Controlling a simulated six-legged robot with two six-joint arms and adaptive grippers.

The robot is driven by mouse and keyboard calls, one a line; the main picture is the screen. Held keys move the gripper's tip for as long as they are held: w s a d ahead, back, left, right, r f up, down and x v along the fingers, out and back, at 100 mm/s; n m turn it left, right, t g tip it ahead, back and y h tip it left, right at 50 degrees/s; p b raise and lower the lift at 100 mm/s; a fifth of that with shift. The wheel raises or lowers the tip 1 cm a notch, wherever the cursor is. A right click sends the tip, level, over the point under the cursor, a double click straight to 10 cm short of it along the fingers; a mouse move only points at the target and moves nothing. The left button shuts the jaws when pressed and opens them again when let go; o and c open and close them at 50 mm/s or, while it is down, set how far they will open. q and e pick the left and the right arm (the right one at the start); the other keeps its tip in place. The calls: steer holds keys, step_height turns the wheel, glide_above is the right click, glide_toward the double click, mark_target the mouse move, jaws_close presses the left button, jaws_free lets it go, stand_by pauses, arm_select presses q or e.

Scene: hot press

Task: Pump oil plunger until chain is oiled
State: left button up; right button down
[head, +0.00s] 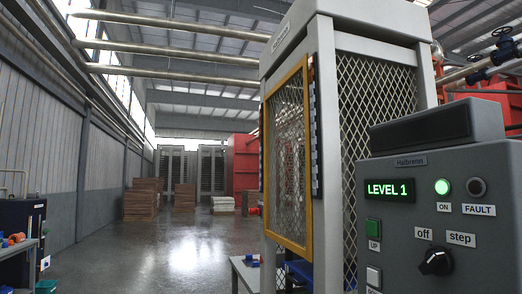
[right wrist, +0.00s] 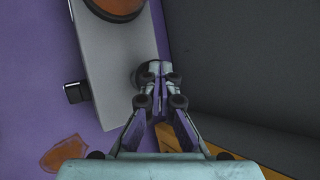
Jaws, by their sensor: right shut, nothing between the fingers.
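In the right wrist view my right gripper (right wrist: 154,72) is shut and empty. Its fingertips are over a dark round knob (right wrist: 142,80) at the edge of a pale grey plate (right wrist: 112,85). The fingers hide part of the knob, and I cannot tell whether they touch it. I cannot tell whether this knob is the oil plunger. No chain can be made out with certainty. My left gripper is not in view, and neither gripper shows in the head view.
An orange-brown disc (right wrist: 115,8) sits on the plate, on a purple surface (right wrist: 30,60). The head view shows a control panel (head: 440,215) reading LEVEL 1 with a green ON lamp, a mesh-caged press (head: 290,40) and open floor (head: 170,255) at left.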

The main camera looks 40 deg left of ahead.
steer(key=shift+f, duration=0.3)
steer(key=shift+r, duration=0.15)
stand_by(0.4)
steer(key=shift+r+p, duration=0.45)
steer(key=shift+p, duration=0.1)
step_height(320, 180, up, 6)
steer(key=p, duration=0.6)
steer(key=shift+r, duration=0.1)
stand_by(0.4)
stand_by(1.5)
